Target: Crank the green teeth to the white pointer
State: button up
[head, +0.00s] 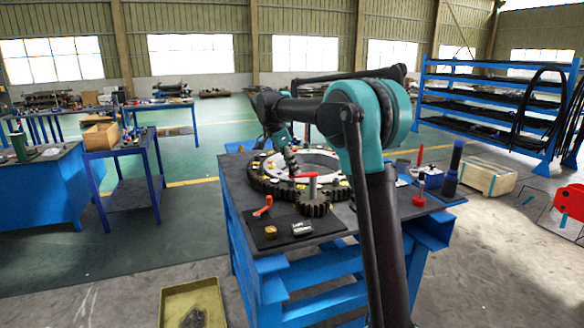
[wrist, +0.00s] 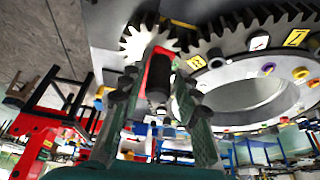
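A large dark ring gear (head: 270,188) with a pale inner ring lies on the bench; it also fills the upper right of the wrist view (wrist: 230,45). Yellow and white tags and coloured knobs sit on it. A small pinion (head: 314,206) meets its front edge and looks pale in the wrist view (wrist: 140,42). A red crank arm (wrist: 161,62) with a black grip (wrist: 157,82) stands over the pinion. My gripper (wrist: 156,88) is open, with a finger on each side of the grip and gaps showing. I cannot make out green teeth or a white pointer.
The blue-framed bench (head: 258,262) also holds a red lever (head: 263,206), a brass piece (head: 271,232) and a small labelled block (head: 302,228). A red-knobbed item (head: 419,198) and a dark blue bottle (head: 452,170) stand at its right. A yellow tray (head: 192,290) is on the floor.

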jog(key=shift+o, duration=0.6)
jog(key=v, duration=1.2)
jog(key=shift+s, duration=0.1)
